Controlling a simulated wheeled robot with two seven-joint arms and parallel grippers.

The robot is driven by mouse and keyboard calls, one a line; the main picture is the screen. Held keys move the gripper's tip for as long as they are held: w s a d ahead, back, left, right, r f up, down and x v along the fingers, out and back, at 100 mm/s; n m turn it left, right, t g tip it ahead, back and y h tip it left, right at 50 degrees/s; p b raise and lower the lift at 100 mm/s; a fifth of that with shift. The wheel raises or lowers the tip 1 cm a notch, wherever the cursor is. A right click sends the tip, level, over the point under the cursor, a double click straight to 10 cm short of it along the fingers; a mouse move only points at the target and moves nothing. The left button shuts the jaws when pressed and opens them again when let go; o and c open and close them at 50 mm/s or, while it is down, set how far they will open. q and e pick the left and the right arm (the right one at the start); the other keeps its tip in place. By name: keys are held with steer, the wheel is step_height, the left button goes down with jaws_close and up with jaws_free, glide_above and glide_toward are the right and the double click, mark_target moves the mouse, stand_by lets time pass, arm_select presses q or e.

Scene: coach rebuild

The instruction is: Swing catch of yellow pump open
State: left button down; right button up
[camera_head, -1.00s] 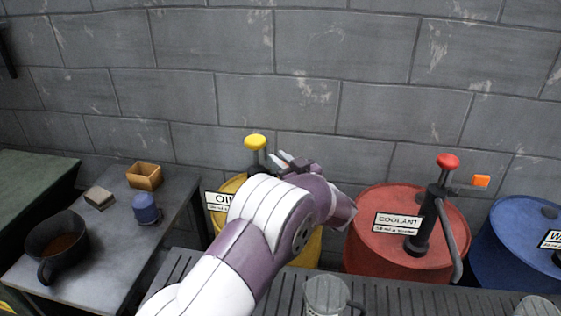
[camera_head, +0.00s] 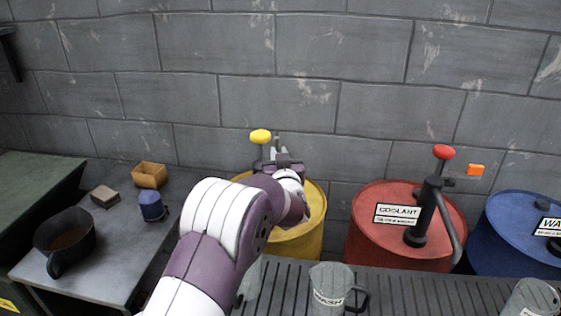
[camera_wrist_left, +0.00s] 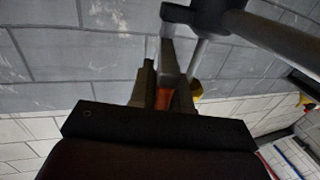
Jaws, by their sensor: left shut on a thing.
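The yellow pump (camera_head: 260,137) stands on the yellow drum (camera_head: 302,238), its yellow knob on top. My left gripper (camera_head: 277,147) is just right of the pump's head, fingers pointing up and towards the wall. In the left wrist view the fingers (camera_wrist_left: 166,82) are shut on the orange catch (camera_wrist_left: 163,98), of which a small patch shows between them. The catch is hidden in the head view. A dark pump body and spout (camera_wrist_left: 225,18) cross the top of the wrist view. My arm covers the pump's lower part. My right gripper is out of view.
A blue drum (camera_head: 500,255) is farther right. A grey mug (camera_head: 328,285) stands on the slatted bench in front. The block wall is close behind.

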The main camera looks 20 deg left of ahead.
arm_select(q)
steer(key=shift+h, duration=0.3)
steer(key=c, duration=1.2)
jaws_free()
steer(key=shift+o, duration=0.2)
steer(key=shift+s, duration=0.1)
steer(key=v, duration=1.2)
steer(key=shift+s, duration=0.3)
steer(key=shift+f, duration=0.15)
